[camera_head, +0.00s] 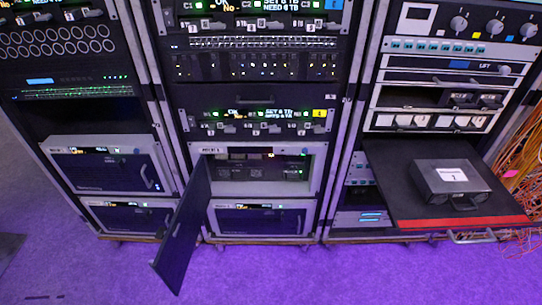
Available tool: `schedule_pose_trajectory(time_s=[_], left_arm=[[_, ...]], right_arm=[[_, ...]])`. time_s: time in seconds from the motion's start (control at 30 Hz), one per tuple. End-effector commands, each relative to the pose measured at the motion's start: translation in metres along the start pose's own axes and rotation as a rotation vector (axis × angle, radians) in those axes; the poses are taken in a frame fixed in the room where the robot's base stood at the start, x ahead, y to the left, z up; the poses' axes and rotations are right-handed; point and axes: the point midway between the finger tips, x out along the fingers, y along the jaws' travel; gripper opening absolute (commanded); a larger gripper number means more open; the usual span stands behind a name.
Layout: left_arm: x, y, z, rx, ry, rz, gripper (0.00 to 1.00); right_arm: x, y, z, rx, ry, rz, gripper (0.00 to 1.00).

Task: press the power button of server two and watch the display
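Several light-framed server units sit low in the left and middle racks; I cannot read which one is server two. In the left rack are an upper unit (100,172) and a lower unit (128,217), each with a small lit display strip. In the middle rack, one unit (208,188) has its dark front door (182,232) swung open to the lower left, showing dark modules inside. A small round blue spot (305,152), perhaps a button, is at its top right. Below it is a closed unit (262,222) with a lit strip. Neither gripper is in view.
In the right rack a black shelf (398,190) with a red front edge is pulled out, bearing a dark labelled box (450,182). Orange cables (525,165) hang at far right. The open door juts over the purple floor (330,275), which is otherwise clear in front.

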Motion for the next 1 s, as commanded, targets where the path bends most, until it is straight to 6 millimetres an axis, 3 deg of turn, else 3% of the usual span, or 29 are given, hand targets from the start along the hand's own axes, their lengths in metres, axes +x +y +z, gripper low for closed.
schedule_pose_trajectory(time_s=[0.07, 0.43, 1.0], left_arm=[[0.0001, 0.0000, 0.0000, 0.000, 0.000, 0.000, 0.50], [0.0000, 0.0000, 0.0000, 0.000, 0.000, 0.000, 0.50], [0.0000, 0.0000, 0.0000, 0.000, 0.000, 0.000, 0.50]], right_arm=[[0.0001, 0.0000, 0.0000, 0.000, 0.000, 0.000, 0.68], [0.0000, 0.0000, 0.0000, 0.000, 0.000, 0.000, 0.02], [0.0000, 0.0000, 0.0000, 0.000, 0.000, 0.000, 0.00]])
